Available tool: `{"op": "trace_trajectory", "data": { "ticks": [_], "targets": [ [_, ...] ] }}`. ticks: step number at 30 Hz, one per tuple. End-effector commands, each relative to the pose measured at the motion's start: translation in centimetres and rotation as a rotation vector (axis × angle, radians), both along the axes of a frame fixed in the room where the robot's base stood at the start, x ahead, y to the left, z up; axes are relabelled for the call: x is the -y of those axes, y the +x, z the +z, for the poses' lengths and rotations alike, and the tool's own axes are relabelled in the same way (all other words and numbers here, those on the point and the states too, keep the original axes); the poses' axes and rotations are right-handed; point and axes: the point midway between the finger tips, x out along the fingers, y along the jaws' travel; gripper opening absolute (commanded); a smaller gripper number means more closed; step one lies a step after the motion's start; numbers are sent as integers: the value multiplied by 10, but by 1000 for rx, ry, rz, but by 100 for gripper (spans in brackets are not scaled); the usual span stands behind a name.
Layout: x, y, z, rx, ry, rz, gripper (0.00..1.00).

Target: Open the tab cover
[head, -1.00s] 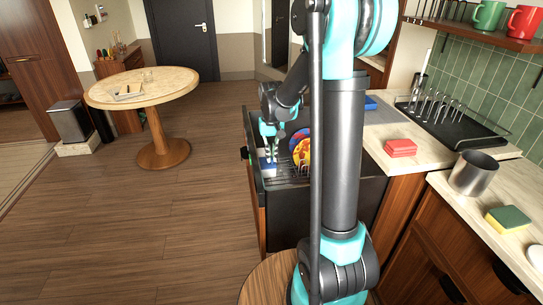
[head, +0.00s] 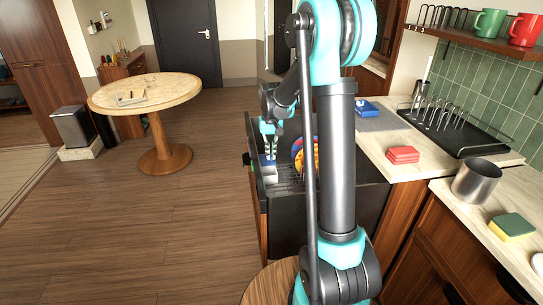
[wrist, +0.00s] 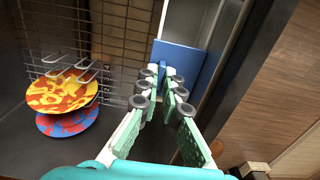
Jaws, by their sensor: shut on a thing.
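The blue tab cover (wrist: 180,62) lies on a white tray-like compartment (wrist: 186,22) along the side of the open dishwasher's dark door or tub. The compartment's pale interior shows beside the cover in the wrist view. The cover also shows in the head view (head: 268,160), with a white part next to it. My gripper (wrist: 163,74) has its fingertips close together at the cover's near edge, shut on a small blue tab of it. In the head view my gripper (head: 270,149) points down at the cover. The exact contact is partly hidden by the fingertips.
Red-yellow (wrist: 62,92) and red-blue (wrist: 68,122) plates stand in the wire rack (wrist: 125,35) beside my gripper. The counter at right holds red sponges (head: 403,155), a metal cup (head: 477,177) and a dish rack (head: 450,125).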

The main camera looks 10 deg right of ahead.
Motion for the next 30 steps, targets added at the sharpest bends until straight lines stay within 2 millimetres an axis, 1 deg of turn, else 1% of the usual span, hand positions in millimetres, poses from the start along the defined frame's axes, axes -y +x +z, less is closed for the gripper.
{"op": "trace_trajectory", "data": {
  "ticks": [3,4,8,9,17,20,23,26,30],
  "targets": [
    [0,0,0,0,0,0,0],
    [0,0,0,0,0,0,10],
    [0,0,0,0,0,0,26],
    [0,0,0,0,0,0,28],
    [0,0,1,0,0,0,28],
    [0,0,5,0,0,0,28],
    [0,0,17,0,0,0,28],
    [0,0,36,0,0,0,28],
    [0,-1,66,0,0,0,28]
  ]
}}
